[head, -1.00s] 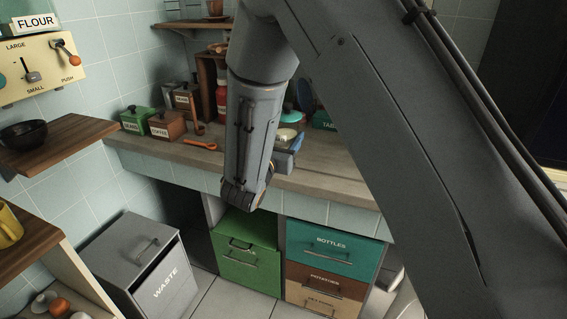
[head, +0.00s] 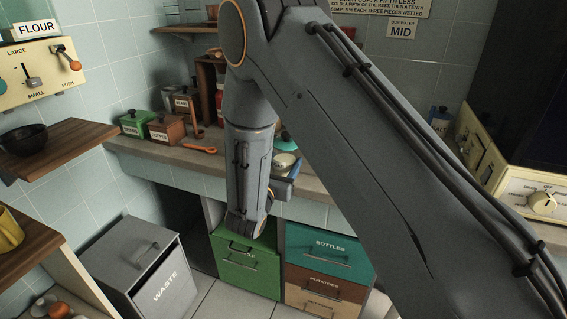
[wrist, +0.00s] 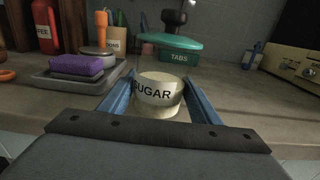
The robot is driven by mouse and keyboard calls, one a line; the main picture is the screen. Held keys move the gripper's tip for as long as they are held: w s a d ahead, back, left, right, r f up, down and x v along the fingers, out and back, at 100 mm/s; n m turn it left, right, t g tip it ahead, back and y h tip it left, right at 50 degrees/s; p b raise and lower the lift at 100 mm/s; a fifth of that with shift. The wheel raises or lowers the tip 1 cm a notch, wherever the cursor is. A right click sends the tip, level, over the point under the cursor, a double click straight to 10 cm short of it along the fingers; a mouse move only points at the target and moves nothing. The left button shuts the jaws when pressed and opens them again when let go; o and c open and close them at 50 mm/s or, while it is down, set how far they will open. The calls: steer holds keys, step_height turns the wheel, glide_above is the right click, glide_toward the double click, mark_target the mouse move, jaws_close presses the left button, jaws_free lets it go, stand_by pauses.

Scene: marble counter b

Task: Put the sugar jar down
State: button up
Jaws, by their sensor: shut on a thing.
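The sugar jar (wrist: 158,92) is a round cream jar with dark SUGAR lettering, upright in the wrist view. My gripper (wrist: 160,84) has its two blue fingers along the jar's left and right sides, shut on it. In the head view the jar (head: 285,161) is a small pale shape beside my gripper (head: 284,184), near the counter's front edge and partly hidden by my arm. A teal lid-like disc (wrist: 168,40) shows above and behind the jar. Whether the jar's base touches the counter (wrist: 235,105) cannot be told.
A grey tray (wrist: 70,83) with a purple sponge (wrist: 82,65) is left of the jar. A teal TABS box (wrist: 180,57) stands behind. A cream appliance (wrist: 295,60) is at the right. Bare counter lies right of the jar. Drawers (head: 330,250) are below.

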steer(key=shift+f, duration=0.1)
steer(key=o, duration=1.3)
steer(key=shift+s+a, duration=0.1)
steer(key=shift+s, duration=0.1)
steer(key=b+v, duration=0.1)
steer(key=v, duration=1)
steer(key=shift+s, duration=0.3)
